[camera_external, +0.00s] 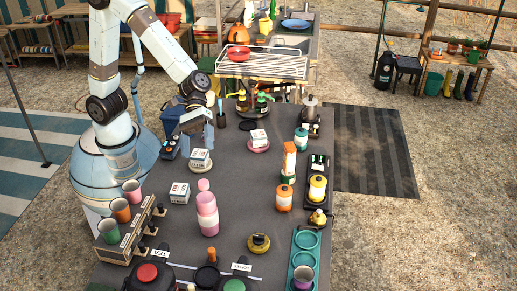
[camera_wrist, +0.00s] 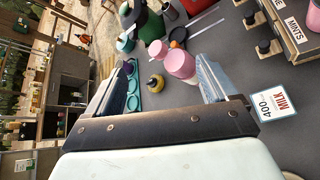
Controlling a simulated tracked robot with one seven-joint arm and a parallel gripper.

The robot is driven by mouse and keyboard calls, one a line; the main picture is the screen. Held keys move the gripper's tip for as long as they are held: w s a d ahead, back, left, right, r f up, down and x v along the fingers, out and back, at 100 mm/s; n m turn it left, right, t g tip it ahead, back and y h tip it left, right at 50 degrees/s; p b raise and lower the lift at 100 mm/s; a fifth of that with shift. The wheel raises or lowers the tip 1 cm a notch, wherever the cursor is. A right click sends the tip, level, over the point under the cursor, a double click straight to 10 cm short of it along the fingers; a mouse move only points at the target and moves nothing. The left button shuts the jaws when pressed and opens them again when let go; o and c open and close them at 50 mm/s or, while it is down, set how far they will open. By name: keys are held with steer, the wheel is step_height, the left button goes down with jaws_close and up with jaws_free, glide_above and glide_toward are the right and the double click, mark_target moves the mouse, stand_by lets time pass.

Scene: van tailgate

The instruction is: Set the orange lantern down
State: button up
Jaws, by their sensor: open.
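An orange canister-like thing with a pale band (camera_external: 284,198), which looks like the orange lantern, stands upright on the dark table, right of the pink bottle (camera_external: 208,214). My gripper (camera_external: 197,140) is above the left part of the table, well apart from it. In the wrist view my gripper's two fingers (camera_wrist: 165,75) are spread, with nothing held between them. The pink bottle (camera_wrist: 181,65) shows beyond them. I cannot make out the orange lantern in the wrist view.
A yellow canister (camera_external: 318,187) on a black tray and a tall orange carton (camera_external: 289,158) stand near the orange canister. A teal cup tray (camera_external: 303,254) is at the front right. A milk box (camera_wrist: 276,106) is beside my right finger. Table between pink bottle and orange canister is clear.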

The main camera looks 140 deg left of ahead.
steer(key=s+d+r+m+g, duration=0.2)
steer(key=s+d+r+m, duration=0.1)
steer(key=s+d+m, duration=0.4)
steer(key=s+d+r+m+g, duration=0.3)
steer(key=s+d+r+m, duration=0.15)
steer(key=s+d, duration=0.4)
steer(key=s+a+m+y, duration=0.2)
steer(key=s+m+y, duration=0.4)
steer(key=s+m, duration=0.6)
steer(key=s, duration=0.7)
steer(key=shift+r, duration=0.4)
